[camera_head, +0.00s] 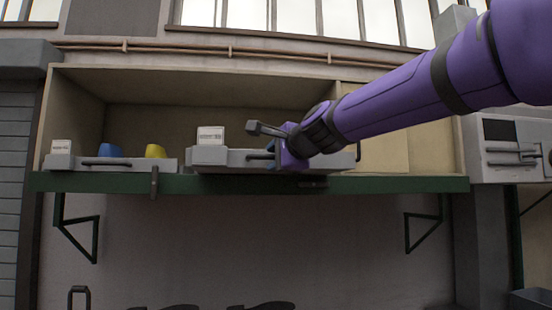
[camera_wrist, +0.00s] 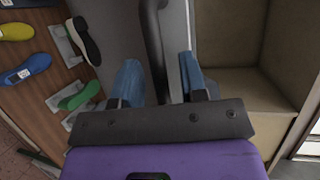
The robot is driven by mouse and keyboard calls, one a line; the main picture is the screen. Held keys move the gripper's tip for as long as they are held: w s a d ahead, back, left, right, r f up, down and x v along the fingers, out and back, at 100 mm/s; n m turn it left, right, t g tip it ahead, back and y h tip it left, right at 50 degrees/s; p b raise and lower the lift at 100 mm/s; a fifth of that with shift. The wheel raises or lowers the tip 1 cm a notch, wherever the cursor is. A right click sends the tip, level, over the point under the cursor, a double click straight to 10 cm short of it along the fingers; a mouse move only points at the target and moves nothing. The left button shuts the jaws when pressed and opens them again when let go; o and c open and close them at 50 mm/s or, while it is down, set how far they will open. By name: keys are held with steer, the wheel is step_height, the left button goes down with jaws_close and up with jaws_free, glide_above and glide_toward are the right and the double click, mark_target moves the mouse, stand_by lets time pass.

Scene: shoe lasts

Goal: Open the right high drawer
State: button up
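The right high drawer (camera_head: 225,158) is a light grey front on the high green-edged shelf, with a label block (camera_head: 210,135) at its left end. My gripper (camera_head: 272,150) is in front of it and hides much of its middle and right. In the wrist view a dark handle bar (camera_wrist: 154,45) runs between the two blue fingers of my gripper (camera_wrist: 160,80). The fingers are apart, with gaps beside the bar, so the gripper is open around it. How far the drawer is pulled out is hard to tell.
The left drawer (camera_head: 120,165) has a dark handle, with a blue last (camera_head: 109,150) and a yellow last (camera_head: 155,151) behind its front. The green shelf edge (camera_head: 400,185) runs below the drawers. A grey machine (camera_head: 512,148) stands at right. An empty compartment (camera_wrist: 240,80) shows in the wrist view.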

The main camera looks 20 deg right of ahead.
steer(key=v, duration=1)
steer(key=shift+s, duration=0.4)
steer(key=s+f+n+g, duration=0.3)
steer(key=s+f+n, duration=0.2)
steer(key=f, duration=0.5)
steer(key=s+d+f+n+g+h, duration=0.1)
steer(key=s+f+n+g, duration=0.3)
steer(key=f, duration=0.7)
steer(key=s+f+n+g+h, duration=0.1)
steer(key=s+f+n+g, duration=0.2)
steer(key=s+f+n, duration=0.5)
step_height(320, 180, down, 3)
steer(key=shift+d+r+g, duration=0.1)
steer(key=shift+d+g, duration=0.2)
steer(key=shift+d, duration=0.1)
